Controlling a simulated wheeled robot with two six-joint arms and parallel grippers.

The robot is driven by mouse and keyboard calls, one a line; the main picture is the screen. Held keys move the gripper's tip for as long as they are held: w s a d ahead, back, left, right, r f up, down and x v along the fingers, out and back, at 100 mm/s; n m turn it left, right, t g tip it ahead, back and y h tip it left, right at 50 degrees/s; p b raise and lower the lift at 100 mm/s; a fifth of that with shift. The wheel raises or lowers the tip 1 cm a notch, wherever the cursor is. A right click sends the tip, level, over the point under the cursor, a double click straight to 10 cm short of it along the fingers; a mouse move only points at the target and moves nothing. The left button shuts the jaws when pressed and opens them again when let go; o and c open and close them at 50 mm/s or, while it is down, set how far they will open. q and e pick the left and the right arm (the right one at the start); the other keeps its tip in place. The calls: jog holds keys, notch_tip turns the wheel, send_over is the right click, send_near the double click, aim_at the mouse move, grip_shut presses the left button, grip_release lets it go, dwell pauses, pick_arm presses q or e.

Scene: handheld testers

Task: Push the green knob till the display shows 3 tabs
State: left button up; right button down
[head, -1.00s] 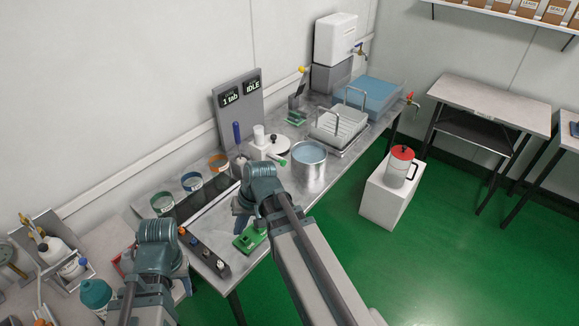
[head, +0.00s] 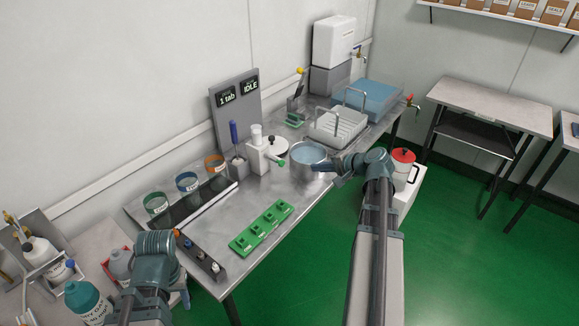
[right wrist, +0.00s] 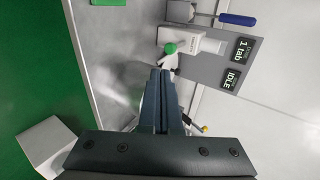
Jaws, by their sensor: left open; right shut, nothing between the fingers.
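The green knob (head: 281,162) sits on the front of a white dispenser (head: 256,150) on the steel bench. The knob also shows in the right wrist view (right wrist: 170,48), just beyond my fingertips. The display (head: 228,97) on the grey panel reads "1 tab", with "IDLE" beside it. My right gripper (head: 314,173) is shut and empty, over the front of the steel pot and to the right of the knob. A gap remains between its fingertips (right wrist: 160,72) and the knob. My left gripper (head: 160,285) is at the lower left, far from the knob, its fingers mostly hidden.
The steel pot (head: 303,172) of water stands right of the dispenser. A green tray (head: 262,228) lies near the bench's front edge, and a control strip (head: 203,257) with small knobs lies left of it. The bench between dispenser and tray is clear.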

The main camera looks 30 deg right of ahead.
jog(key=shift+d, duration=0.1)
dwell(0.3)
jog(key=b, duration=0.5)
send_near(283, 164)
jog(key=f+x, duration=0.1)
jog(key=x, duration=0.4)
jog(key=shift+w+a+r, duration=0.1)
jog(key=shift+w+a, duration=0.15)
jog(key=shift+w, duration=0.25)
jog(key=w, duration=0.2)
jog(key=w+a, duration=0.2)
jog(key=w, duration=0.1)
jog(key=shift+w+a, duration=0.15)
jog(key=shift+w, duration=0.15)
jog(key=shift+r, duration=0.1)
